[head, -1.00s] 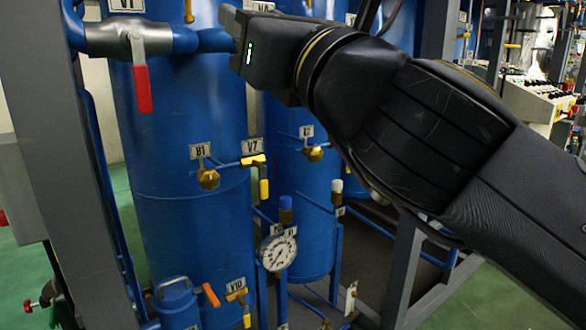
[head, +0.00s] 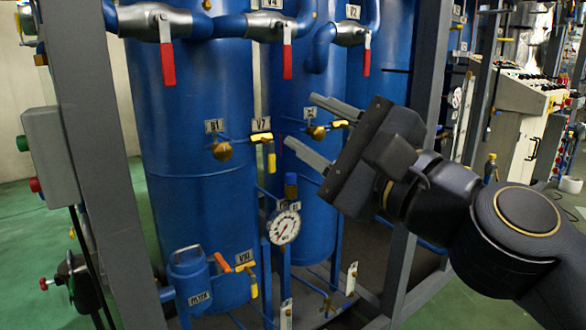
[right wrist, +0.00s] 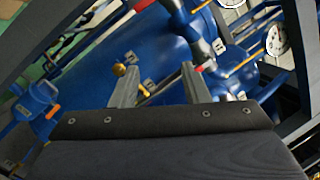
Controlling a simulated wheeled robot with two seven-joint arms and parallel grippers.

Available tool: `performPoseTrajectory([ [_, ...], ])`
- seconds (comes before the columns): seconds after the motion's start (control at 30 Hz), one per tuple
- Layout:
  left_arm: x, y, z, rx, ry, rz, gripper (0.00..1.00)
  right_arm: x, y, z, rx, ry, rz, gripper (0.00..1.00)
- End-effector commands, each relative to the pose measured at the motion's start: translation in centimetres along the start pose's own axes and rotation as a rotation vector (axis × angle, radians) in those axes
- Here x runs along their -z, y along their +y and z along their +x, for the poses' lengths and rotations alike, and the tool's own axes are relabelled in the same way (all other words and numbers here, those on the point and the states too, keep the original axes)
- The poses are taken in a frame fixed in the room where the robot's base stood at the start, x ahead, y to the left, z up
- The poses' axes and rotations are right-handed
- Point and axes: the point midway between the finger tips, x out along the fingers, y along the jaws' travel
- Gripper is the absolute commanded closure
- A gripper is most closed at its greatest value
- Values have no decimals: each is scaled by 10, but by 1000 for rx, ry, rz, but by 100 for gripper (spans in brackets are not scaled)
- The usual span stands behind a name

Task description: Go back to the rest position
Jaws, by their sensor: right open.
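My right gripper (head: 312,127) is open and empty, in front of the blue tanks in the head view. Its two grey fingers point left, towards the second tank (head: 300,195). In the right wrist view the open fingers (right wrist: 162,88) show apart, with nothing between them but the tank and pipework behind. The left gripper is in neither view.
Blue tanks (head: 190,110) stand behind a grey frame post (head: 100,150). Red-handled valves (head: 167,62) run along the top. A yellow-handled valve V7 (head: 262,138), a pressure gauge (head: 284,227) and an orange-handled valve (head: 222,262) sit lower. A control box (head: 50,157) is at left.

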Motion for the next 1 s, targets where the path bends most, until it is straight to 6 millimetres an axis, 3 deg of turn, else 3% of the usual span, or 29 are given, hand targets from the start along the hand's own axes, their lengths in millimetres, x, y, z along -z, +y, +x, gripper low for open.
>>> performPoseTrajectory([
  [0.17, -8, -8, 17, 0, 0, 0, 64, 68, 72, -50, -195, 73, -386, 58],
  [0.3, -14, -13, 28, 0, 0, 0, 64, 127, 141, -107, -433, 111, -678, 58],
  [0.5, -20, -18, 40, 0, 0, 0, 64, 189, 230, -196, -783, 95, -940, 58],
  [0.7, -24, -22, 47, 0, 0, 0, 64, 216, 285, -258, -1014, 39, -1046, 58],
  [1.0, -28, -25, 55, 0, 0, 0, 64, 234, 342, -329, -1258, -58, -1104, 58],
])
